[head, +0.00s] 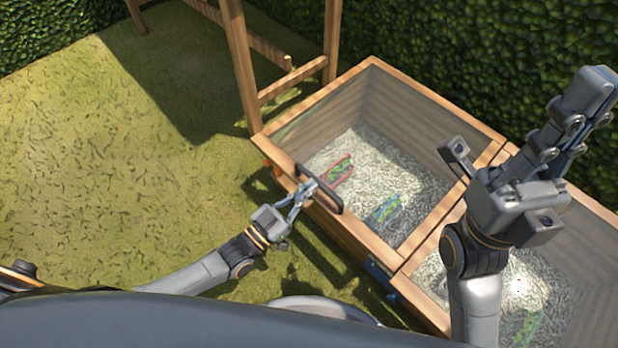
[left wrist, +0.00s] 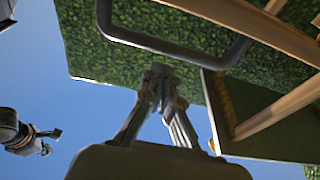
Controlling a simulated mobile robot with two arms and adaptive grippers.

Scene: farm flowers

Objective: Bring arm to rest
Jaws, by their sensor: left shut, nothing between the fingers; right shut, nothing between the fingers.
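My left gripper (head: 311,184) is in front of the wooden planter box, at the black handle (head: 336,205) on its near wall. In the head view its fingertips overlap the handle; I cannot tell whether they touch it. In the left wrist view the fingertips (left wrist: 160,70) are together and empty, and the handle (left wrist: 172,47) passes beyond them without being between them. My right gripper (head: 590,95) is raised high at the right, pointing up, shut and empty, above the right box.
The open wooden box (head: 440,112) holds pale gravel, a red-edged packet (head: 340,170) and a blue-edged packet (head: 385,209). A second box (head: 590,205) adjoins it at right. A wooden frame (head: 239,70) stands behind, with hedges (head: 450,40) beyond. Grass (head: 90,150) at left is clear.

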